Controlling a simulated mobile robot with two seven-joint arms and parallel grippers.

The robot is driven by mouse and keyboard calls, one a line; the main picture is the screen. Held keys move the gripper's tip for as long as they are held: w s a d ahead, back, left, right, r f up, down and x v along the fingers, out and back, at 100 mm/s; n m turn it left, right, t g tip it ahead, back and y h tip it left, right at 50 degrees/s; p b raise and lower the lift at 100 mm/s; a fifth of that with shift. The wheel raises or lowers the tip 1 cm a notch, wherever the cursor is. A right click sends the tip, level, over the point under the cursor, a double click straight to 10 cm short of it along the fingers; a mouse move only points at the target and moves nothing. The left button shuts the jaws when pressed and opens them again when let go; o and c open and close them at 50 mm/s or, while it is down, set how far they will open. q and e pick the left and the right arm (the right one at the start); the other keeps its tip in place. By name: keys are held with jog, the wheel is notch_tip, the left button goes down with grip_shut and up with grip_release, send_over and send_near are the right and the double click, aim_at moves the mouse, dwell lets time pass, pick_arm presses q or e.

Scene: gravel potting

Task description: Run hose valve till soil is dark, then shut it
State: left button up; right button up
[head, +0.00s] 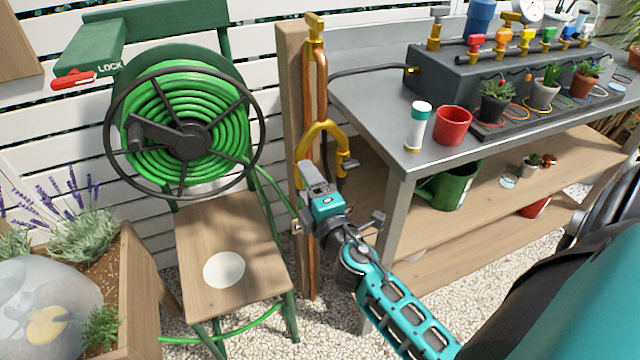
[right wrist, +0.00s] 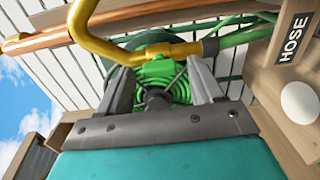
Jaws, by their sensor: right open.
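A yellow brass pipe (head: 320,126) curves in front of a copper pipe on a wooden post. In the right wrist view the brass pipe (right wrist: 178,50) crosses just beyond the fingertips and meets a green hose (right wrist: 245,36). I cannot make out the valve handle or its setting. My right gripper (head: 312,172) is directly below the brass curve. Its open jaws (right wrist: 158,75) show nothing held; contact with the brass is unclear. The wooden planter's soil (head: 105,268) looks brown, among lavender. My left gripper is not in view.
The metal bench (head: 385,115) to the right holds a red cup (head: 452,124), a manifold box (head: 450,85) and small potted plants. A HOSE sign (right wrist: 291,45) shows in the wrist view.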

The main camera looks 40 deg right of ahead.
pick_arm(q)
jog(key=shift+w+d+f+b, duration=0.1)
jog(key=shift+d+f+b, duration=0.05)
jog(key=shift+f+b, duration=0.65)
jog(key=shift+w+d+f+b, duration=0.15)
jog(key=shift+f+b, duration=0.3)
jog(key=shift+b, duration=0.55)
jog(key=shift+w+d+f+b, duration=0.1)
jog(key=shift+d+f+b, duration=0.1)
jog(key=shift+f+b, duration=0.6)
pick_arm(e)
jog(key=v, duration=1.2)
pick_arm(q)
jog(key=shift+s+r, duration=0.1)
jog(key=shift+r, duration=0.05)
pick_arm(e)
jog(key=shift+s+a, duration=0.1)
jog(key=shift+s, duration=0.05)
